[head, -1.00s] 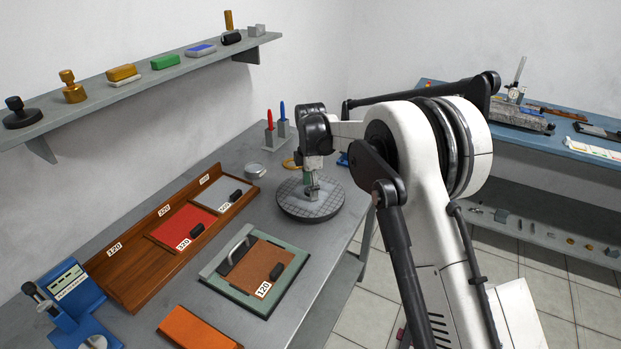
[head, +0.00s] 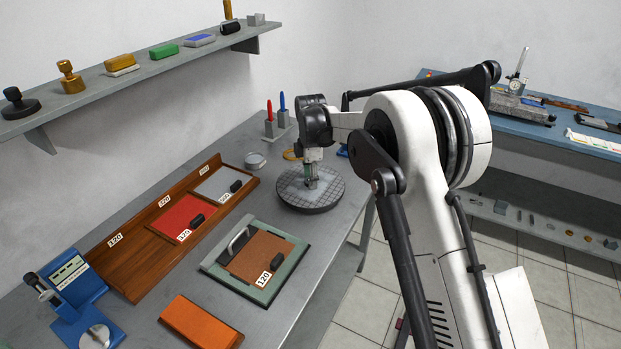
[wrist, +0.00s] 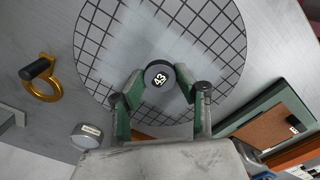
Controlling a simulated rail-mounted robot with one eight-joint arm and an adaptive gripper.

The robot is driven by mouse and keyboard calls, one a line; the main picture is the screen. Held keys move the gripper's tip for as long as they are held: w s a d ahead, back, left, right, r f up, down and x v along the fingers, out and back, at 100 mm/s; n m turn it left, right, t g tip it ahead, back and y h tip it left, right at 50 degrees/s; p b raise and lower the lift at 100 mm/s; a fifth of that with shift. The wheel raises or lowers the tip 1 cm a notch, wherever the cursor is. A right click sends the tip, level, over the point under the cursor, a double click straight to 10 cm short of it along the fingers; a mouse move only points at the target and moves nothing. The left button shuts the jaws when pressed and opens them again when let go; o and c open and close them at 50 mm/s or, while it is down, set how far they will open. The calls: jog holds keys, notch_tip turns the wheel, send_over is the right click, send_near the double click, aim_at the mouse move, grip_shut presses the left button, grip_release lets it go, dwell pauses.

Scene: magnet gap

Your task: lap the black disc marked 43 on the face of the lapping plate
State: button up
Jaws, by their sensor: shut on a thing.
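The lapping plate (head: 318,204) is a round grey disc with a dark grid, standing on the bench beyond the sanding boards. It also fills the upper middle of the wrist view (wrist: 110,75). The black disc marked 43 (wrist: 158,76) is between the green-padded fingers of my gripper (wrist: 159,88), its label facing the wrist camera. My gripper is shut on it and points down over the plate, near its middle. I cannot tell from these views whether the disc's underside touches the plate. In the head view the gripper (head: 311,180) hides the disc.
A green-edged board (head: 272,290) labelled 120 lies in front of the plate. A wooden rack (head: 130,262) with red and grey sheets runs along the left. A red and a blue pen stand behind, beside a yellow ring (wrist: 45,88) and a round tin (head: 255,160).

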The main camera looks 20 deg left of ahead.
aim_at(304, 192)
jog(key=shift+w+d+b, duration=0.15)
jog(key=shift+w+d, duration=0.05)
jog(key=shift+w, duration=0.9)
jog(key=shift+w+d+b, duration=0.15)
jog(key=shift+w+d, duration=0.05)
jog(key=shift+w, duration=0.9)
jog(key=shift+s+a+b, duration=0.3)
jog(key=shift+s+b, duration=0.15)
jog(key=shift+s, duration=1.05)
jog(key=shift+s+a+b, duration=0.25)
jog(key=shift+s+b, duration=0.25)
jog(key=shift+s, duration=1)
jog(key=shift+s+a+b, duration=0.3)
jog(key=shift+s+b, duration=0.15)
jog(key=shift+s, duration=1.05)
jog(key=shift+w+d, duration=0.3)
jog(key=shift+w, duration=1.2)
jog(key=shift+w+d, duration=0.25)
jog(key=shift+w, duration=1.3)
jog(key=shift+w+d, duration=0.3)
jog(key=shift+w, duration=1.2)
jog(key=shift+s, duration=0.15)
